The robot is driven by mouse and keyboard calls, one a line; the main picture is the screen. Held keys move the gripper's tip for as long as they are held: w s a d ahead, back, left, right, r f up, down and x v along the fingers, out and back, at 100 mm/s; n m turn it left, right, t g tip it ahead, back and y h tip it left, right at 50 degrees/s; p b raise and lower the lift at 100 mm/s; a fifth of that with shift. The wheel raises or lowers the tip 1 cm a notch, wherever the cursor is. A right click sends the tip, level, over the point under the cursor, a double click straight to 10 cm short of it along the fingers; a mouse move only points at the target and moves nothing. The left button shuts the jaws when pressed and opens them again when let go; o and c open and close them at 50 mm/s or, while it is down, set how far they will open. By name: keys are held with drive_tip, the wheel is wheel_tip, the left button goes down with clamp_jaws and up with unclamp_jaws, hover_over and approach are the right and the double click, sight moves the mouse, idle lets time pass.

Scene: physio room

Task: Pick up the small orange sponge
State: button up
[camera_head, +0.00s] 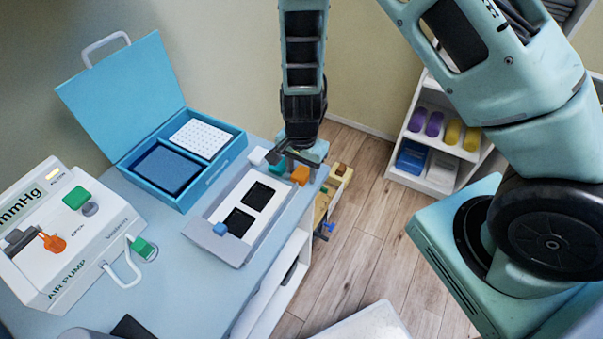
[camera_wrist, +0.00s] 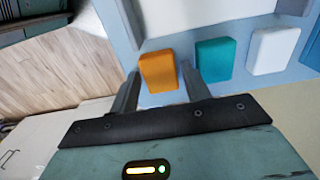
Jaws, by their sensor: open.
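The small orange sponge (camera_head: 300,175) is a small block on the blue table top, close to the table's right edge beside the grey tray. In the wrist view the orange sponge (camera_wrist: 157,71) shows between my two finger tips, a little ahead of them. My gripper (camera_head: 285,152) is at the far right end of the table, above the small blocks. In the wrist view my gripper (camera_wrist: 160,88) is open, with one finger on each side of the sponge's near part. I cannot tell whether the fingers touch it.
A teal block (camera_wrist: 215,60) and a white block (camera_wrist: 271,50) stand in a row beside the sponge. An open blue case (camera_head: 222,172) and an air pump (camera_head: 70,235) stand left. A shelf (camera_head: 440,170) stands right.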

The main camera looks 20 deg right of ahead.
sight(302, 173)
drive_tip(key=c, duration=0.7)
drive_tip(key=shift+c, duration=0.2)
wheel_tip(302, 173, up, 10)
drive_tip(key=shift+o, duration=0.4)
